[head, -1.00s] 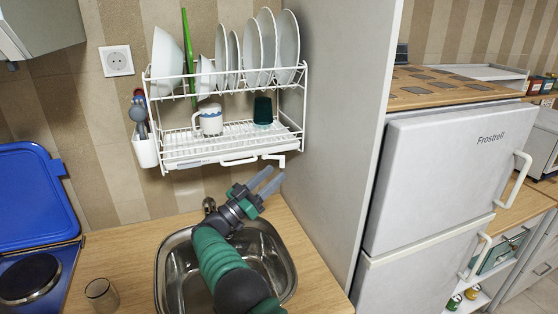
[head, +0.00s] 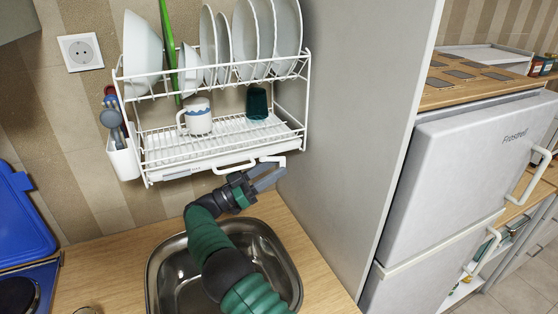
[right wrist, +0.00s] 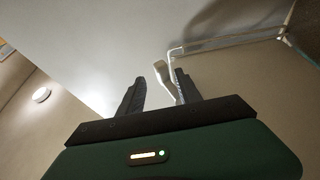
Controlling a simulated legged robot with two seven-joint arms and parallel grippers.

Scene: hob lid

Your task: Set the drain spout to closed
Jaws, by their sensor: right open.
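The dish rack (head: 222,137) hangs on the wall with a drip tray at its bottom. The white drain spout (head: 273,160) sticks out at the tray's lower right front corner. My right gripper (head: 274,175) is open and just below the spout, with its fingers pointing up and to the right. In the right wrist view the spout (right wrist: 162,76) shows near the tip of the right-hand finger, between the two fingers (right wrist: 159,78) in the picture. I cannot tell whether it touches a finger. My left gripper is out of view.
A steel sink (head: 277,257) lies below my right arm in the wooden worktop (head: 108,277). A tall grey panel (head: 349,120) stands close to the right of the gripper. Plates, a mug (head: 197,119) and a dark green cup (head: 257,101) sit in the rack.

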